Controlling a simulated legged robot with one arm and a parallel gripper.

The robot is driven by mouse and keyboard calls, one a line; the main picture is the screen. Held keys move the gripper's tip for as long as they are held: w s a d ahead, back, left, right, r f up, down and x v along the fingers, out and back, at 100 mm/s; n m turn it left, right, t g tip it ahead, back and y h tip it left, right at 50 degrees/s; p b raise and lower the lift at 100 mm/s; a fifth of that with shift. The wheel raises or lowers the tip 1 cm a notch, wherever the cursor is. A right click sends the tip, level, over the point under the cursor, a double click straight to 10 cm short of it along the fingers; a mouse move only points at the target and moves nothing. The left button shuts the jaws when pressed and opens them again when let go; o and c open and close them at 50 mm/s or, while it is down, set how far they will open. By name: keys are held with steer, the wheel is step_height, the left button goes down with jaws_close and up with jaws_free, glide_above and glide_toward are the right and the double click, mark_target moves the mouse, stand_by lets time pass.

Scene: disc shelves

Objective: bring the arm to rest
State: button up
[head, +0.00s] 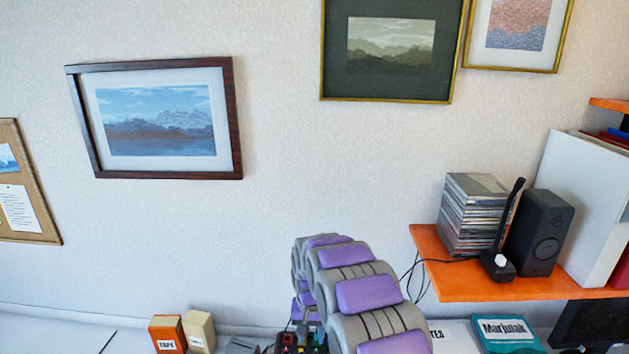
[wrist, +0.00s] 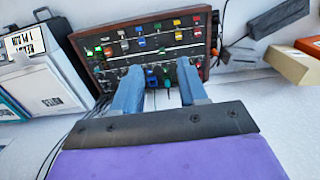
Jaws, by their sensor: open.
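My arm, grey with purple pads, rises at the bottom middle of the head view. My gripper (wrist: 159,80) shows in the wrist view with its two blue-grey fingers apart and nothing between them. It points toward a dark panel with a wooden frame and several coloured knobs (wrist: 140,45). I cannot tell whether the fingertips touch the panel.
An orange shelf (head: 470,287) at the right holds a stack of disc cases (head: 474,213), a black speaker (head: 540,232) and a microphone stand. Orange (head: 167,335) and cream boxes (head: 199,331) and a teal case (head: 507,333) sit below on the white surface. Framed pictures hang on the wall.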

steer(key=s+d+r+b, duration=0.1)
steer(key=s+d+r, duration=0.45)
steer(key=s, duration=0.35)
steer(key=s+d+r+b, duration=0.2)
steer(key=s+d+r, duration=0.2)
steer(key=s+r, duration=0.3)
steer(key=s+d+f+b, duration=0.1)
steer(key=s+d, duration=0.1)
steer(key=s, duration=1.1)
steer(key=s+d+f+g+b, duration=0.1)
steer(key=s+d, duration=0.2)
steer(key=s, duration=1)
steer(key=shift+s+d, duration=0.3)
steer(key=shift+s, duration=0.05)
